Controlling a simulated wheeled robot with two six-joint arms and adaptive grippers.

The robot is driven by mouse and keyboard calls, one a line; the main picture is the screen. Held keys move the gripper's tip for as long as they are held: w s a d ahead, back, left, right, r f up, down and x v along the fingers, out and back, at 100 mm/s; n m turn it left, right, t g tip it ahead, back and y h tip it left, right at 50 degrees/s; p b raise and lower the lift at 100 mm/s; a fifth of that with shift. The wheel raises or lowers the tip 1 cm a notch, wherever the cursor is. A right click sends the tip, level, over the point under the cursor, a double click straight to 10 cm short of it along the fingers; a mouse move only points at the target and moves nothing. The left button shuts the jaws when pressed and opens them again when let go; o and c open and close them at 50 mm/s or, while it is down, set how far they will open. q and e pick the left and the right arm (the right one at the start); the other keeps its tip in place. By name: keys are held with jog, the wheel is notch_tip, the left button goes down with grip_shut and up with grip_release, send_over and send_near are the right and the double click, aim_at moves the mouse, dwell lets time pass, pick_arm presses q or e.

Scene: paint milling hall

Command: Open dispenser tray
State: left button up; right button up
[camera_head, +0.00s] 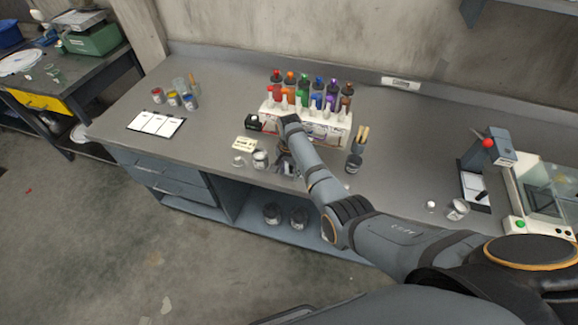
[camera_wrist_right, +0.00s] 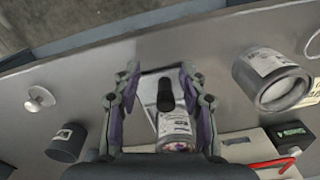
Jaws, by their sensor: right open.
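The white dispenser rack (camera_head: 325,128) stands on the bench with rows of coloured bottles. In the right wrist view, a pale tray-like plate (camera_wrist_right: 149,83) with a black knob handle (camera_wrist_right: 165,96) lies below my right gripper (camera_wrist_right: 154,78). A labelled jar (camera_wrist_right: 174,124) sits by the handle. My right gripper is open, one finger on each side of the handle; I cannot tell whether it touches. In the head view my right gripper (camera_head: 288,164) is in front of the rack, and my forearm hides part of the rack. My left gripper is not in view.
A jar (camera_head: 260,159), a cream note (camera_head: 243,144) and a black box (camera_head: 254,123) stand left of the gripper. A brush holder (camera_head: 354,163) stands to its right. The bench's front edge is close. Farther left lies a clipboard (camera_head: 156,124) on open bench.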

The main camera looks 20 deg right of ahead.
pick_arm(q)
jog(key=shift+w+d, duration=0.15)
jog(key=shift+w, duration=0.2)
pick_arm(e)
notch_tip(320, 180, up, 12)
jog(key=shift+a+f, duration=0.15)
jog(key=shift+f, duration=0.1)
